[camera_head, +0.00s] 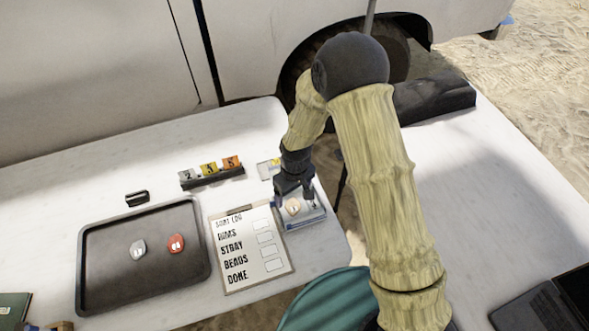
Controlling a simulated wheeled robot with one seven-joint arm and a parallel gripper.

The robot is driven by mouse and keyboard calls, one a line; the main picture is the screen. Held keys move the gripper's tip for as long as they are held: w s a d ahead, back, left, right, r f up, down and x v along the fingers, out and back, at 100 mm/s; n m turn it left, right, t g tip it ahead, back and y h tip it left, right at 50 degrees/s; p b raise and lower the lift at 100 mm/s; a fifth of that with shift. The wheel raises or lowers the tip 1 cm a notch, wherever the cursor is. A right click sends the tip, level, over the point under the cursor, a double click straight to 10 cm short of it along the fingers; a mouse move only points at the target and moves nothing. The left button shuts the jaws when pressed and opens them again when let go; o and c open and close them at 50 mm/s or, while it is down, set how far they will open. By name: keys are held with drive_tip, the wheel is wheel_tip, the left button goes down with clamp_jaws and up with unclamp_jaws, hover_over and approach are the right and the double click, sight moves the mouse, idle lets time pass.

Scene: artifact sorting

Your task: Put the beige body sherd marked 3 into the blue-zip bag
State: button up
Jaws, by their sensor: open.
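A small beige sherd (292,207) with a dark mark too small to read lies at the left part of a clear bag (312,220) with a bluish edge, right of the clipboard. I cannot tell whether the sherd is inside the bag or resting on it. My gripper (294,194) points down just above and behind the sherd. Its jaws are open and partly hide the bag's far side.
A dark tray (95,245) holds a grey sherd (138,248) and a red sherd (176,243). A clipboard list (248,247) lies beside it. Numbered markers (211,172) and a small black object (137,198) stand behind. A teal chair back (325,300) is in front.

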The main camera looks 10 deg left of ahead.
wheel_tip(320, 180, up, 16)
drive_tip(key=shift+w+d+b, duration=0.2)
drive_tip(key=shift+d+b, duration=0.05)
drive_tip(key=shift+b, duration=0.15)
idle(0.4)
drive_tip(key=s+d+r+m+t, duration=0.1)
drive_tip(key=s+d+r+m, duration=0.1)
drive_tip(key=d, duration=0.6)
drive_tip(key=s+d+r+m+t+p, duration=0.1)
drive_tip(key=s+d+r+m, duration=0.1)
drive_tip(key=d, duration=0.6)
drive_tip(key=s+d+r+m, duration=0.2)
drive_tip(key=d+m, duration=0.3)
drive_tip(key=d, duration=0.4)
drive_tip(key=shift+s+m+t+p, duration=0.35)
drive_tip(key=shift+s+m+t, duration=0.05)
drive_tip(key=shift+s, duration=0.5)
